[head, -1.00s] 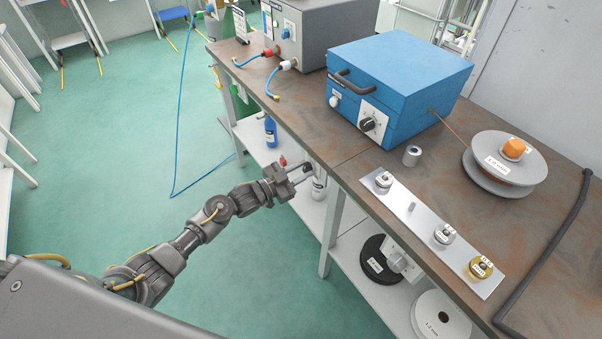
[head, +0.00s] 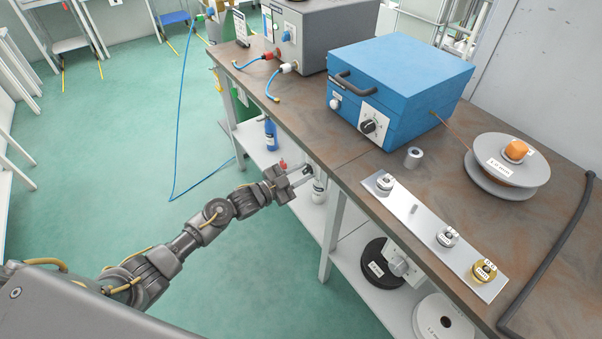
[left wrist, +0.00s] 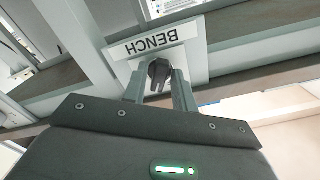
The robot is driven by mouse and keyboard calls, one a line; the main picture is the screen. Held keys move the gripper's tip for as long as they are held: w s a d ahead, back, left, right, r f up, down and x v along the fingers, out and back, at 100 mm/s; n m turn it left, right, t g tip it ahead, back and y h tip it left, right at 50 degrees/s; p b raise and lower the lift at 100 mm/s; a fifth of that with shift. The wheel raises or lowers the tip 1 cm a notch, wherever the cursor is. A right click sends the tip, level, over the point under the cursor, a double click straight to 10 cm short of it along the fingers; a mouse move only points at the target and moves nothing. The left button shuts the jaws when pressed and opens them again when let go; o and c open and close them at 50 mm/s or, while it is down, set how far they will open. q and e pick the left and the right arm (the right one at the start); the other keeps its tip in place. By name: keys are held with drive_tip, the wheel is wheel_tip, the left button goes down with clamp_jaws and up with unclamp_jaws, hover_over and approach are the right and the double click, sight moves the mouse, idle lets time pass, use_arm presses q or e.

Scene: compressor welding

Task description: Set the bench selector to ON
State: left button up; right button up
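The bench selector (left wrist: 158,74) is a dark knob on a light plate (left wrist: 192,58) marked BENCH, which appears upside down in the left wrist view. In the head view the knob is a small dark spot (head: 308,170) under the bench's front edge. My left gripper (head: 301,176) is in front of it. In the left wrist view its two fingers (left wrist: 159,88) stand apart, one on each side of the knob, with gaps showing beside it. The selector's position marks cannot be read. My right gripper is not in view.
The bench top (head: 310,117) carries a blue box (head: 400,75) with a dial, a wire spool (head: 507,168) and a metal strip (head: 415,221) with fittings. Bottles and spools stand on the lower shelf (head: 350,246). The green floor (head: 110,150) at left is clear.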

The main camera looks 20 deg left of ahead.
use_arm(q)
drive_tip(key=shift+o, duration=0.7)
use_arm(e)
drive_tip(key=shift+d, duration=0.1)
use_arm(q)
drive_tip(key=v, duration=1.1)
drive_tip(key=shift+b, duration=0.45)
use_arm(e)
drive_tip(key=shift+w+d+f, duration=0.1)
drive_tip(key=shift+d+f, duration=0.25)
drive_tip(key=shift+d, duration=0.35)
use_arm(q)
drive_tip(key=shift+d, duration=0.1)
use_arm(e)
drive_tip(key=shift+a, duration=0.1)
